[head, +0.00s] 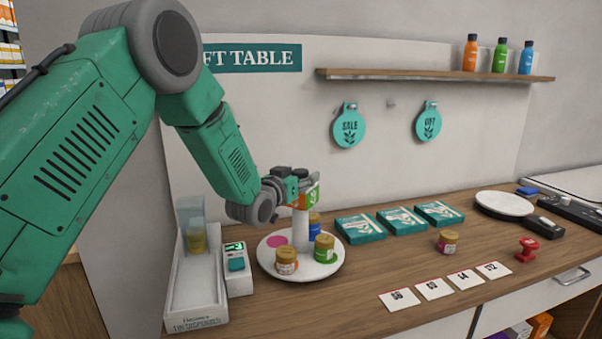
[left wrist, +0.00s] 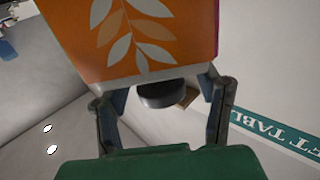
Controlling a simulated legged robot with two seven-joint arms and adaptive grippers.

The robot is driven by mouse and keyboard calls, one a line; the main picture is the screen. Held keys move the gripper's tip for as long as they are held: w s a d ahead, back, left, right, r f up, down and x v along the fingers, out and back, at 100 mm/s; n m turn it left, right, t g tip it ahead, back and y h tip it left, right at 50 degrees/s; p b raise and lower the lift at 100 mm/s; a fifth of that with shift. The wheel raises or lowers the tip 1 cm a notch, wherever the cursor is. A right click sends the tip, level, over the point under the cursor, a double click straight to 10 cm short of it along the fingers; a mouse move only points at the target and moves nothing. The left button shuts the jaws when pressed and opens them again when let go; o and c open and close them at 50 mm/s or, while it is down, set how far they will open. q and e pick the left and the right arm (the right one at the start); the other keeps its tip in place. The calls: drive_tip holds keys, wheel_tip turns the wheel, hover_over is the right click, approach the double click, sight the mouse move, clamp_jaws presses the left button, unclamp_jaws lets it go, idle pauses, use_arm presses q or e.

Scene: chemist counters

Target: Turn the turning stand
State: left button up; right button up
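The turning stand is a white round plate (head: 308,272) on the wooden counter, with a central post and a topper (head: 314,195) with green and orange faces. Jars with gold lids stand on it: one with an orange-red label (head: 287,262), one green (head: 324,248), one blue (head: 314,228) at the back. A pink round spot (head: 277,240) on the plate is bare. My left gripper (head: 300,182) is at the topper. In the left wrist view the orange leaf face (left wrist: 140,38) fills the top and hides the fingertips; the fingers stand apart, about the topper's width.
To the right are teal boxes (head: 360,228), a lone jar (head: 447,241), price cards (head: 398,299) and a red stamp (head: 527,249). A shelf (head: 430,76) hangs above.

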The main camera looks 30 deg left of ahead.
use_arm(q)
drive_tip(key=shift+a+r, duration=0.1)
drive_tip(key=shift+r, duration=0.15)
drive_tip(key=shift+s, duration=0.3)
drive_tip(key=s, duration=1.1)
drive_tip(key=shift+d+f, duration=0.15)
drive_tip(key=shift+d, duration=0.3)
